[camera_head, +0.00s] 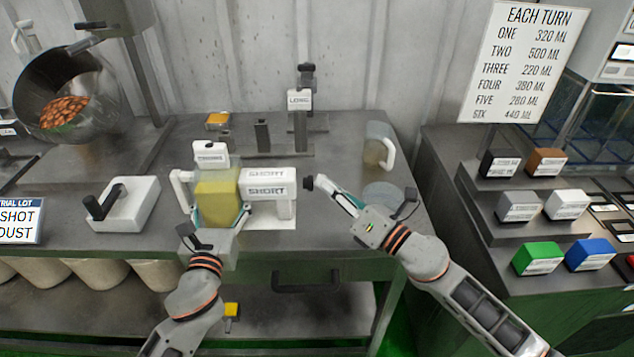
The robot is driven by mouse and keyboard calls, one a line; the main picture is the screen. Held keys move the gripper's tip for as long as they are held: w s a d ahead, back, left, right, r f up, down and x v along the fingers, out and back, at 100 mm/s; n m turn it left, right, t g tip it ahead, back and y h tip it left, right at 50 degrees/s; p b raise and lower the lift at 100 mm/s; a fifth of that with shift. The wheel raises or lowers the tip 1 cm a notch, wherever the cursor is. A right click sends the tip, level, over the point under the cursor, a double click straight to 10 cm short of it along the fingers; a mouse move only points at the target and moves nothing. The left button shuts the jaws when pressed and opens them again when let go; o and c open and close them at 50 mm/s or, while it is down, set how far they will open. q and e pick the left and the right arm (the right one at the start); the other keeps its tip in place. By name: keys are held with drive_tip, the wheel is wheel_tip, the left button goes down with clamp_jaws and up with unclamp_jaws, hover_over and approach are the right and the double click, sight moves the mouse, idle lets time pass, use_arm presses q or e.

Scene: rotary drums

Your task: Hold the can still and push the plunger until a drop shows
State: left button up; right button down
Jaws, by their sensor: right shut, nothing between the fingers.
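No drop can be made out.
Behind stands a post marked LONG (299,101). A clear jug with a white handle (379,146) and a round disc (383,194) lie to the right. A white block with a black handle (118,204) is at left. A sign (525,60) lists amounts per turn.

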drive_tip(key=shift+s+a, duration=0.1)
drive_tip(key=shift+a, duration=0.55)
idle(0.4)
drive_tip(key=shift+d, duration=1.65)
drive_tip(key=shift+d, duration=0.1)
drive_tip(key=shift+w+d, duration=0.15)
drive_tip(key=shift+d, duration=1.1)
drive_tip(key=shift+w+d, duration=0.15)
drive_tip(key=shift+d, duration=1.05)
idle(0.4)
drive_tip(key=shift+d, duration=1.95)
